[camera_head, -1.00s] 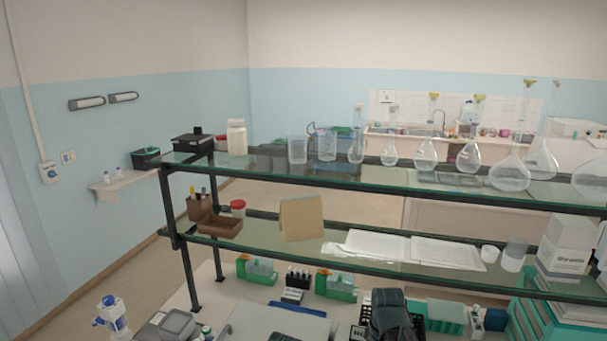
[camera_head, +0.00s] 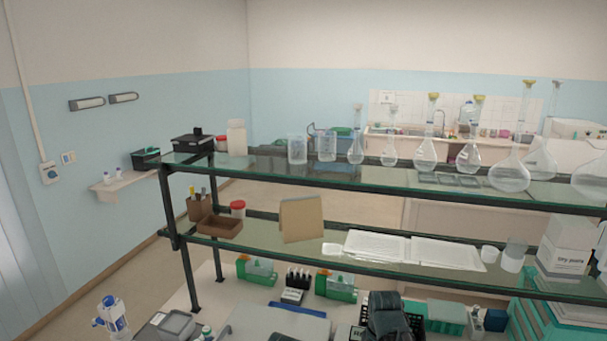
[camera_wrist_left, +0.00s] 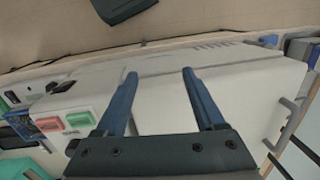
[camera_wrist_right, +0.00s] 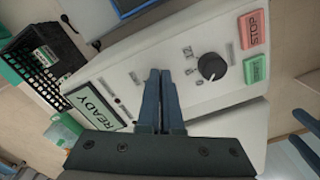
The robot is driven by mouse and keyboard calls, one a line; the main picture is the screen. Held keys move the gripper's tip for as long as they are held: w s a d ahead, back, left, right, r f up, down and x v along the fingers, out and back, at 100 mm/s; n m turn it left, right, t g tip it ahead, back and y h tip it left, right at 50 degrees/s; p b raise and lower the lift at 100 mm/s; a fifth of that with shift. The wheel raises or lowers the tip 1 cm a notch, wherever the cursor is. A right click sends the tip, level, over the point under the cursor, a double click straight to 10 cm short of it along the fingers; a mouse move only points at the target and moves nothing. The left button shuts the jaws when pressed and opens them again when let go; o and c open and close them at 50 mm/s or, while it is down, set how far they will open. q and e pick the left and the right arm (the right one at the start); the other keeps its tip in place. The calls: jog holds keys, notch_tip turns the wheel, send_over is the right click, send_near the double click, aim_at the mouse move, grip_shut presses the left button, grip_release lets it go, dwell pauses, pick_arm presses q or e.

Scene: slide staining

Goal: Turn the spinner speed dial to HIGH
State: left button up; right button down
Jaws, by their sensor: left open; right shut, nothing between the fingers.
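The spinner is a pale box with a sloped front panel (camera_wrist_right: 190,98) in the right wrist view. Its speed dial (camera_wrist_right: 211,67) is a round black knob with small marks around it, too blurred to read surely. A red STOP button (camera_wrist_right: 254,28), a green button (camera_wrist_right: 257,68) and a READY display (camera_wrist_right: 95,105) share the panel. My right gripper (camera_wrist_right: 160,73) is shut and empty, its tips over the panel between display and dial, apart from the dial. My left gripper (camera_wrist_left: 160,73) is open and empty over a pale housing (camera_wrist_left: 225,85).
A glass shelf rack (camera_head: 400,177) with flasks and beakers stands across the bench. Green racks (camera_head: 335,286) are on the bench behind the spinner. A black basket (camera_wrist_right: 42,65) stands beside the panel in the right wrist view.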

jog(key=shift+s+a, duration=0.15)
jog(key=shift+a, duration=0.35)
jog(key=shift+s+d, duration=0.1)
jog(key=shift+s, duration=0.25)
jog(key=shift+r, duration=0.1)
notch_tip(320, 180, up, 6)
jog(key=p, duration=0.6)
jog(key=shift+s, duration=0.1)
